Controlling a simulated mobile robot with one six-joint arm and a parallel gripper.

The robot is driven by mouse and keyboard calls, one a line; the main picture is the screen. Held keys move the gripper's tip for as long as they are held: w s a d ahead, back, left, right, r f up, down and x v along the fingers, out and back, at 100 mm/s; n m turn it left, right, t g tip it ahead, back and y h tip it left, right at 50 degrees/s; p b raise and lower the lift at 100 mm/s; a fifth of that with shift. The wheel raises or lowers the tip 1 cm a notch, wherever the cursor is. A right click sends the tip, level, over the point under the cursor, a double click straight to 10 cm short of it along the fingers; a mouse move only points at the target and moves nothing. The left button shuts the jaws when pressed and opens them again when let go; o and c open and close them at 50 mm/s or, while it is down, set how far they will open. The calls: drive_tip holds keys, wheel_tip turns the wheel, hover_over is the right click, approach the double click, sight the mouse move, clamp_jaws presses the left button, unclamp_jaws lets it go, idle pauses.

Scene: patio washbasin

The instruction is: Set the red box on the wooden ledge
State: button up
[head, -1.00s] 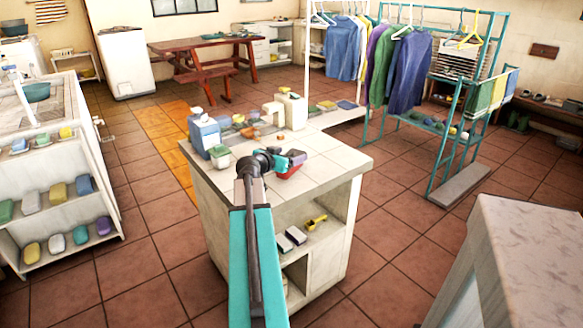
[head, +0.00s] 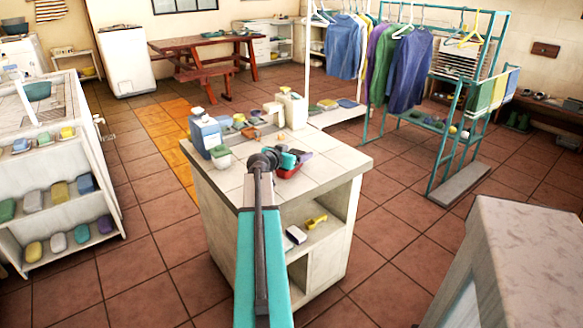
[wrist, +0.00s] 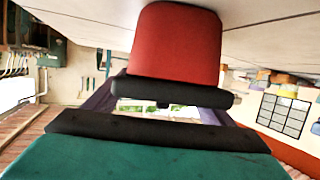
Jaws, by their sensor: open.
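The red box (head: 289,172) lies on the pale tiled top of the counter island (head: 340,150), near its front right part. In the head view it is partly hidden behind my gripper (head: 291,158). In the wrist view the red box (wrist: 175,45) fills the top centre, just beyond a dark bar of my gripper (wrist: 165,104). The jaws are open, and nothing is clearly held between them. I cannot tell whether they touch the box. A dark wooden ledge-like bench (head: 552,108) runs along the right wall, but I cannot tell if it is the task's ledge.
Blue (head: 205,132) and cream (head: 292,108) bottles and several small coloured items stand on the island's far side. A yellow-handled item (head: 315,221) lies on its shelf. A clothes rack (head: 460,110) stands to the right. A pale block (head: 525,250) is at front right. Tiled floor surrounds the island.

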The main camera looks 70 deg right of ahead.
drive_tip(key=shift+c, duration=0.6)
drive_tip(key=c, duration=1.2)
drive_tip(key=shift+r, duration=0.2)
drive_tip(key=shift+r, duration=1.65)
drive_tip(key=s+a+b, duration=0.3)
drive_tip(key=a, duration=1)
drive_tip(key=shift+s+r+b, duration=0.3)
drive_tip(key=shift+s+r, duration=0.1)
drive_tip(key=shift+r, duration=0.05)
drive_tip(key=b, duration=0.3)
drive_tip(key=shift+s+a, duration=0.1)
drive_tip(key=shift+a, duration=0.25)
